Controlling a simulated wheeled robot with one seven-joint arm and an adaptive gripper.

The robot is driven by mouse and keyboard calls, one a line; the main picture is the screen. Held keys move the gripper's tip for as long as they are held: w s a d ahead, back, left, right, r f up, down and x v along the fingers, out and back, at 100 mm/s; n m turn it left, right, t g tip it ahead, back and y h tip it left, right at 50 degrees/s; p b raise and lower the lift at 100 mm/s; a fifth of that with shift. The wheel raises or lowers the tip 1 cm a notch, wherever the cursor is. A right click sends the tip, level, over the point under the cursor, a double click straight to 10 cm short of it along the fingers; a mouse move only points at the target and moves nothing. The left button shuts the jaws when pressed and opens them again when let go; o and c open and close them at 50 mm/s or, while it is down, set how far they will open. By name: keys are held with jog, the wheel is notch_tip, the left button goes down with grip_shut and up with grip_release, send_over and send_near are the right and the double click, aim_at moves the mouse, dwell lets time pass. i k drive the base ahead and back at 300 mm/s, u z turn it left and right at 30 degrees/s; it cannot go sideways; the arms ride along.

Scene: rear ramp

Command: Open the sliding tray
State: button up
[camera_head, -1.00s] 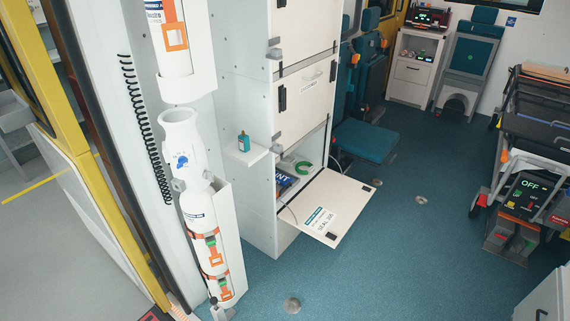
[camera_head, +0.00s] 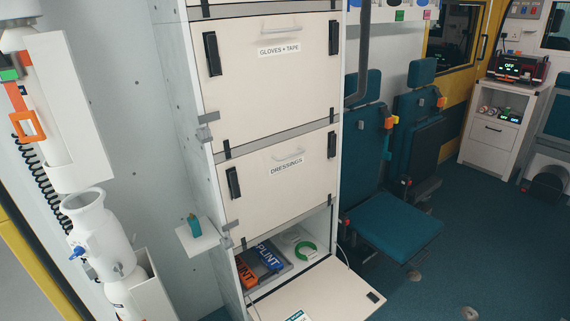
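A white cabinet (camera_head: 265,75) with stacked compartments stands in the middle of the head view. Its lowest compartment is open, with its white flap door (camera_head: 335,292) folded down. Inside lie an orange splint pack (camera_head: 246,274), a blue splint pack (camera_head: 266,256) and a green ring (camera_head: 305,251). A dark grey surface (camera_head: 284,273) shows under the packs; I cannot tell whether it is a sliding tray. The drop door labelled DRESSINGS (camera_head: 280,180) is shut above it. My gripper is not in view.
The shut GLOVES + TAPE door (camera_head: 270,75) is higher up. A small shelf (camera_head: 198,236) holds a bottle at the cabinet's left. Teal seats (camera_head: 395,225) stand to the right. A white cabinet with a drawer (camera_head: 492,135) is at the back right.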

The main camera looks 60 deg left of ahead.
aim_at(255, 260)
jog(key=i, duration=1.05)
jog(key=u, duration=2.75)
